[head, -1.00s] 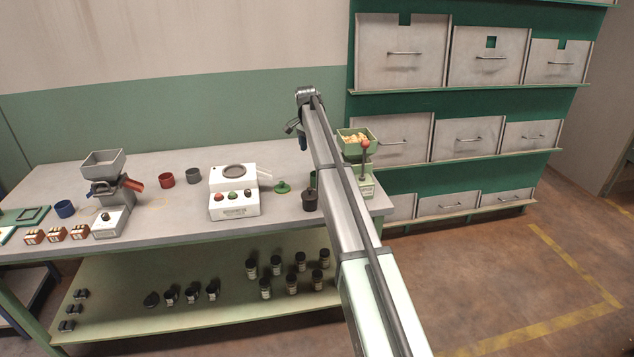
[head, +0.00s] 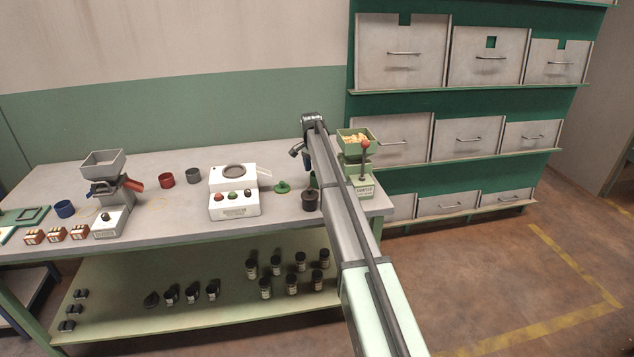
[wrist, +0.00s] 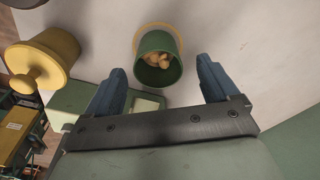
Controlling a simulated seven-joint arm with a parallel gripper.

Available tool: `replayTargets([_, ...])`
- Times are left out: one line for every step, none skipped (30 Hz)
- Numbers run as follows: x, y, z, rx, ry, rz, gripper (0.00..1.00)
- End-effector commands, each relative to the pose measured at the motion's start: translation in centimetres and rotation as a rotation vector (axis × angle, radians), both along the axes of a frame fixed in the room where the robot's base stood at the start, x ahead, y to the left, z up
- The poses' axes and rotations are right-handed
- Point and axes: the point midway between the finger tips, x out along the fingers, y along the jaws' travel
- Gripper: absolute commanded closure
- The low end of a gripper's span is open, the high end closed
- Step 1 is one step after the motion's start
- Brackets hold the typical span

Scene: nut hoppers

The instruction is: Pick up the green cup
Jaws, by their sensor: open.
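The green cup (wrist: 146,42) shows in the wrist view with several pale brown nuts in it. It sits by a tan ring or disc on the light surface. In the head view a sliver of the green cup (head: 313,180) shows beside my arm, which hides most of it. My gripper (wrist: 160,66) is open, with one blue finger on each side of the picture and the cup between and just ahead of the tips. I cannot tell whether either finger touches it. In the head view my gripper (head: 307,163) points down over the bench's right end.
A green dispenser (head: 362,188) with a nut-filled hopper and red knob stands right beside my arm. A dark pot (head: 310,201) stands in front of the cup. A green lidlike piece (head: 283,187) and a white machine (head: 234,203) are to the left. A yellow round piece (wrist: 47,58) shows in the wrist view.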

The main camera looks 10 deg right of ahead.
Motion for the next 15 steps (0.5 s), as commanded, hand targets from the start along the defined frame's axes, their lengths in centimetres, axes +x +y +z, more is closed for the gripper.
replayTargets([-0.1,-0.1,-0.6,0.0,0.001,0.0,0.12])
replayTargets([-0.1,-0.1,-1.0,-0.001,0.001,0.0,0.12])
replayTargets([-0.1,-0.2,-1.5,0.0,0.0,0.0,0.12])
replayTargets([-0.1,-0.3,-1.9,0.0,0.0,0.0,0.12])
replayTargets([-0.1,-0.3,-2.3,0.0,0.0,0.0,0.12])
replayTargets([-0.1,-0.4,-2.9,0.0,0.001,0.0,0.12])
replayTargets([0.0,-0.4,-3.3,0.0,0.001,0.0,0.12])
replayTargets([0.0,-0.4,-3.6,0.0,0.001,0.0,0.12])
replayTargets([0.0,-0.5,-3.9,0.0,0.0,0.0,0.12])
replayTargets([0.0,-0.5,-4.0,0.0,0.0,0.0,0.12])
replayTargets([0.1,-0.5,-4.1,0.001,-0.001,0.0,0.12])
replayTargets([0.1,-0.5,-4.1,0.0,-0.001,0.0,0.12])
replayTargets([0.1,-0.5,-4.2,0.0,-0.001,0.0,0.12])
replayTargets([0.1,-0.5,-4.1,0.0,-0.001,0.0,0.12])
replayTargets([0.1,-0.5,-4.1,0.0,-0.001,0.0,0.12])
